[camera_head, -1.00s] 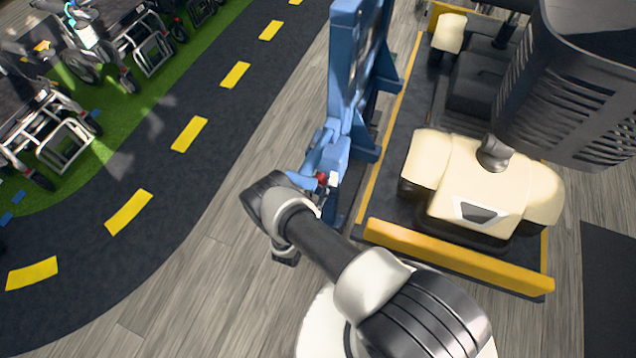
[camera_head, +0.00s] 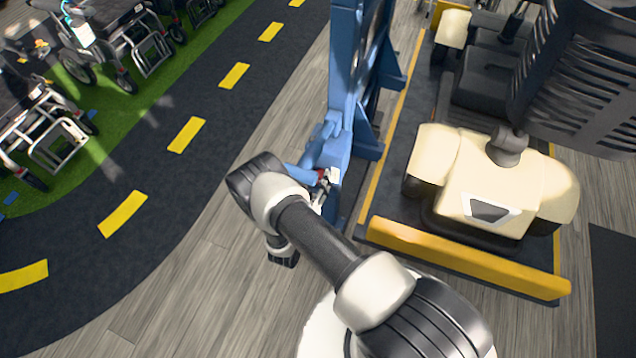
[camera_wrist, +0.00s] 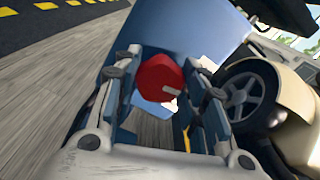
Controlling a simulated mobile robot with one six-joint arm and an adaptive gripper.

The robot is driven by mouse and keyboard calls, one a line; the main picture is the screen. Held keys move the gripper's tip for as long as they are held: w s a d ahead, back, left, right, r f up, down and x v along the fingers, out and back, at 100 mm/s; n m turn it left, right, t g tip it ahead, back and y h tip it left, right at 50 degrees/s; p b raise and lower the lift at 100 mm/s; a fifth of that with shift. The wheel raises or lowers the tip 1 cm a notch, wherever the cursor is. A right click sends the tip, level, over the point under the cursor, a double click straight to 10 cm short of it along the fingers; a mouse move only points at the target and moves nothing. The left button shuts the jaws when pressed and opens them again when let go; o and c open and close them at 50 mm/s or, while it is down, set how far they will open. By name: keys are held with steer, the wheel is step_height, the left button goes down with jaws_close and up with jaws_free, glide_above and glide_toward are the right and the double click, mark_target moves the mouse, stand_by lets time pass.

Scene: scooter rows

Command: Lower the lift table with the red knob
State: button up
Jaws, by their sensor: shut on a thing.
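The red knob (camera_wrist: 158,80) sits between the two fingers of my gripper (camera_wrist: 165,88) in the wrist view, with a pale mark on its face. My gripper is shut on it. In the head view, a small part of the red knob (camera_head: 321,176) shows at the side of the blue lift column (camera_head: 345,75), mostly hidden by my gripper (camera_head: 325,183). The lift table's dark platform (camera_head: 398,200) with yellow edges lies to the right of the column. Its height above the floor is hard to tell.
A cream scooter (camera_head: 488,195) with a dark seat stands on the platform, close to the column. A yellow ramp edge (camera_head: 465,262) borders the platform's front. Wheelchairs (camera_head: 60,130) stand on green turf at the left. Grey wooden floor left of the column is clear.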

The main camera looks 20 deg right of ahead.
steer(key=n+b, duration=0.1)
steer(key=n, duration=0.2)
steer(key=shift+f+n, duration=0.15)
steer(key=shift+n, duration=0.15)
steer(key=shift+n+b, duration=0.35)
steer(key=shift+n, duration=1.35)
steer(key=o, duration=1.1)
steer(key=shift+c, duration=0.2)
steer(key=v, duration=1.2)
